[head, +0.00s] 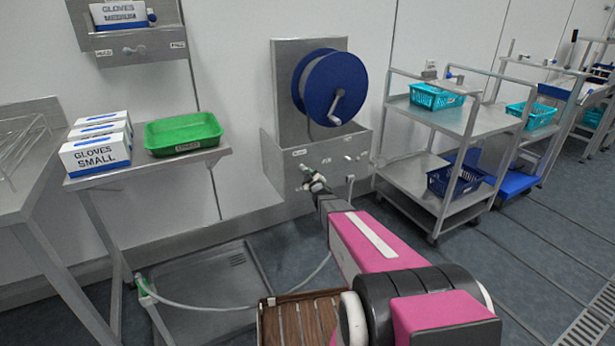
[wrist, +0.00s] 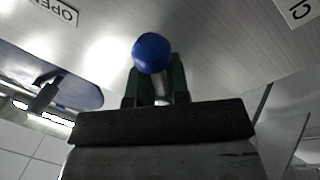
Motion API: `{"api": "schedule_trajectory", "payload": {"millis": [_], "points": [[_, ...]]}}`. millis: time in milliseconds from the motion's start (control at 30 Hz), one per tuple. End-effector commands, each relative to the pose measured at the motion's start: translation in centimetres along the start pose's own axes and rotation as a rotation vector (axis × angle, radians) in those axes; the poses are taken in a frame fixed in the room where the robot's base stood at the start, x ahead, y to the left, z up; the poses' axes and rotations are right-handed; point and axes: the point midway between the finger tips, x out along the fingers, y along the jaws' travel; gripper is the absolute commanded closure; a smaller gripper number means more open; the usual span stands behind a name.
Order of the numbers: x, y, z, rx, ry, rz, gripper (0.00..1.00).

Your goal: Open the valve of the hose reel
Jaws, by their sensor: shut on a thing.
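The hose reel (head: 335,87) has a blue drum with a crank and is mounted on a steel wall panel. Below it, a steel box (head: 300,175) carries small labels and fittings. My gripper (head: 314,184) is at the front of this box. In the wrist view, the valve lever with its blue ball knob (wrist: 152,53) stands between my gripper's dark green fingers (wrist: 157,88), which are shut on it. An OPEN label (wrist: 55,10) is at the upper left and a partly cut-off label starting "CL" (wrist: 300,10) at the upper right.
A steel cart (head: 440,120) with teal and dark blue baskets stands close on the right. A side table (head: 150,168) holds glove boxes and a green tray (head: 183,133) on the left. A pale hose (head: 230,307) runs low across the floor basin (head: 200,280).

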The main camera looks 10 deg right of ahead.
Motion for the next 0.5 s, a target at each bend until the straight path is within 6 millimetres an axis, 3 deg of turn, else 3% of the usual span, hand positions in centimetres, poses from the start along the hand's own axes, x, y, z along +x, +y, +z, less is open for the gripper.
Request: {"api": "schedule_trajectory", "payload": {"millis": [500], "points": [[0.3, 1.8, -0.2, -0.466, 0.090, 0.008, 1.00]]}}
